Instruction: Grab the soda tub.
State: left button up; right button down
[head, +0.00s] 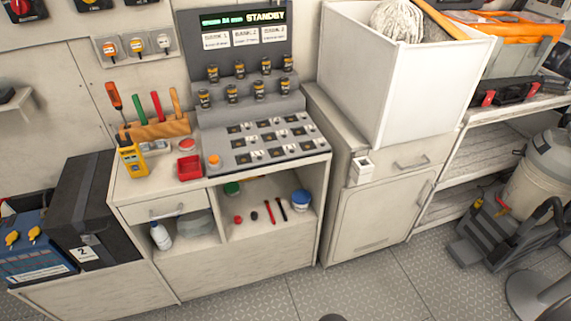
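No label reading soda is legible, so I cannot tell for sure which container is the soda tub. A white tub with a blue lid (301,200) stands upright at the right end of the open shelf under the console. A round green-topped thing (232,188) sits further back and left on the same shelf, partly hidden under the counter. A small red-topped round container (187,145) is on the counter. Neither of my grippers is in view.
Red and black tools (270,212) lie left of the blue-lidded tub. A white bottle (161,235) stands in the left bay. The counter edge overhangs the shelf. A white cabinet (376,215) stands to the right. The floor (385,285) in front is mostly clear.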

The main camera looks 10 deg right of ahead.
aim_at(301, 198)
jog(key=l+u, duration=0.1)
jog(key=l, duration=0.95)
jog(key=k+l, duration=0.1)
jog(key=l, duration=0.9)
jog(key=l+u, duration=0.15)
jog(key=l, duration=0.9)
jog(key=k, duration=0.05)
